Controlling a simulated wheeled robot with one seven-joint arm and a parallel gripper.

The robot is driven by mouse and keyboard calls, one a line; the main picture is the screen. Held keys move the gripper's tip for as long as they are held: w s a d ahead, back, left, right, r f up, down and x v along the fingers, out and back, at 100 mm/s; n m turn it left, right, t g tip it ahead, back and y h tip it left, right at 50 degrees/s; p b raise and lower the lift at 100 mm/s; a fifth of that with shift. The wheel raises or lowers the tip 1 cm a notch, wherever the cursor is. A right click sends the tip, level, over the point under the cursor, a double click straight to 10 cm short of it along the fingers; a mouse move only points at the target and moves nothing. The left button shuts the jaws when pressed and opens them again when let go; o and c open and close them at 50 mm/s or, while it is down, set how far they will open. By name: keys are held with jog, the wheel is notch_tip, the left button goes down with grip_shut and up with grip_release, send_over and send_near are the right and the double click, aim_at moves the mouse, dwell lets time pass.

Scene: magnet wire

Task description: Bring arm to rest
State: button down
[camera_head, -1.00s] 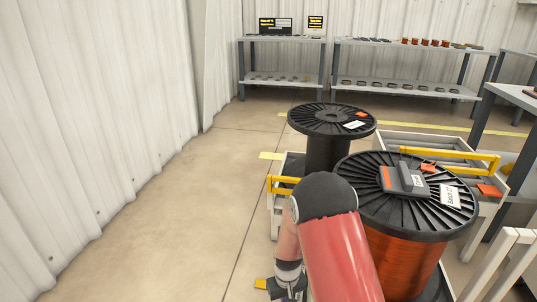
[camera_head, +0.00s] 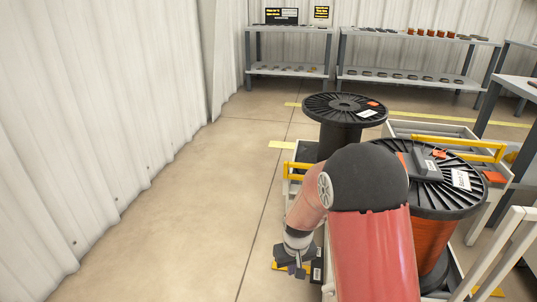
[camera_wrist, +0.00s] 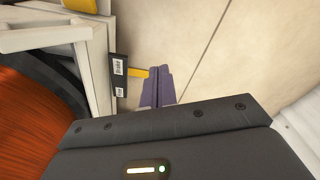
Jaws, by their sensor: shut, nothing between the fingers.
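My red arm with a black joint cover rises in front of the spools in the head view. Its forearm bends down at the left to my gripper (camera_head: 299,272), which hangs low beside the cart, over the floor. In the wrist view the two narrow fingers of my gripper (camera_wrist: 160,88) are together with nothing between them. The pale floor lies beyond them. Part of my arm hides the lower part of the cart and some of the copper spool.
A copper-wound spool (camera_head: 426,248) with a black flange stands at the right, and an empty black spool (camera_head: 341,133) behind it. A white cart frame with a yellow handle (camera_head: 458,148) is beside them. Shelves (camera_head: 290,70) line the back wall. The floor at left is clear.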

notch_tip(320, 180, up, 13)
jog(key=s+d+t+p, duration=0.1)
jog(key=s+d+p, duration=0.1)
jog(key=s+d, duration=0.1)
jog(key=s+d+r+m+t+p, duration=0.1)
jog(key=s+d+r+p, duration=0.1)
jog(key=s+r, duration=0.7)
jog(key=s+d+r+m+t+p, duration=0.2)
jog(key=s+d+r, duration=0.1)
jog(key=s+r, duration=0.7)
jog(key=shift+s+d+r+t, duration=0.25)
jog(key=shift+r+t, duration=0.05)
jog(key=shift+r, duration=0.45)
jog(key=shift+w, duration=0.1)
